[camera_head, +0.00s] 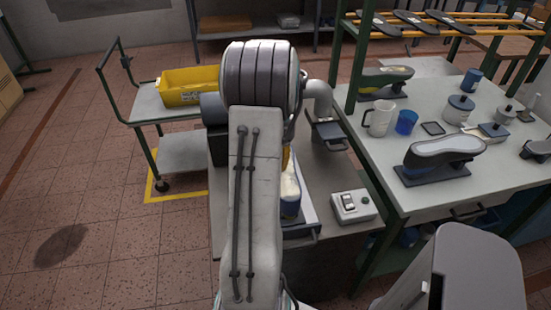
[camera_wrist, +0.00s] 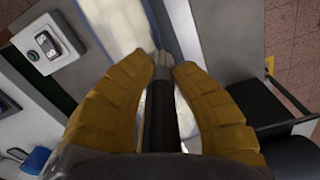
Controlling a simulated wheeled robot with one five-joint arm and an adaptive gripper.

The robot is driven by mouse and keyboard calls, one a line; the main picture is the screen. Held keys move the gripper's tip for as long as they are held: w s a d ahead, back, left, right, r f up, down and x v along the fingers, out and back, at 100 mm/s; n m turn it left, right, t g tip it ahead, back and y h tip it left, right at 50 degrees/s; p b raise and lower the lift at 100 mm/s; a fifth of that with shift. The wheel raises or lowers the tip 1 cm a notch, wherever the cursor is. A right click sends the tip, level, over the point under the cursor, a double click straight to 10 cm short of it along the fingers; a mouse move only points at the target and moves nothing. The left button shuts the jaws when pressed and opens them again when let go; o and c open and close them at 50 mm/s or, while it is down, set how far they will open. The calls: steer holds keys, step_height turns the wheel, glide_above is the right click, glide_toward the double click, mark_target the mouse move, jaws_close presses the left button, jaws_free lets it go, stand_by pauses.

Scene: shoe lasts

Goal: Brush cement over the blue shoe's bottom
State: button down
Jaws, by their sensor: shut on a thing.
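In the wrist view my gripper (camera_wrist: 168,67) has its two yellow fingers shut on the dark handle of a brush (camera_wrist: 161,110). The brush's pale tip points at the blue shoe (camera_wrist: 162,22), whose cream bottom (camera_wrist: 115,24) faces up. I cannot tell whether the tip touches the shoe. In the head view the shoe's cream bottom and blue side (camera_head: 290,207) show just right of my arm, which hides the rest of the shoe, the brush and nearly all of my gripper.
A switch box (camera_head: 354,206) stands right of the shoe. The right-hand table holds a white mug (camera_head: 379,118), a blue cup (camera_head: 406,122), lidded pots (camera_head: 458,108) and a grey shoe form (camera_head: 444,155). A yellow bin (camera_head: 188,86) sits on a cart at left.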

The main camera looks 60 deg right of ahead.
steer(key=shift+s+a+b, duration=0.6)
steer(key=shift+s+a, duration=0.4)
steer(key=shift+a, duration=0.35)
steer(key=shift+s+a+b, duration=0.55)
steer(key=shift+s+a, duration=0.45)
steer(key=shift+a, duration=0.4)
steer(key=shift+s+a+b, duration=0.6)
steer(key=shift+s+a, duration=0.4)
steer(key=shift+a, duration=0.35)
steer(key=shift+r, duration=0.2)
steer(key=shift+r+p, duration=2.55)
steer(key=shift+r, duration=0.3)
steer(key=shift+r+p, duration=1.3)
steer(key=shift+r, duration=0.2)
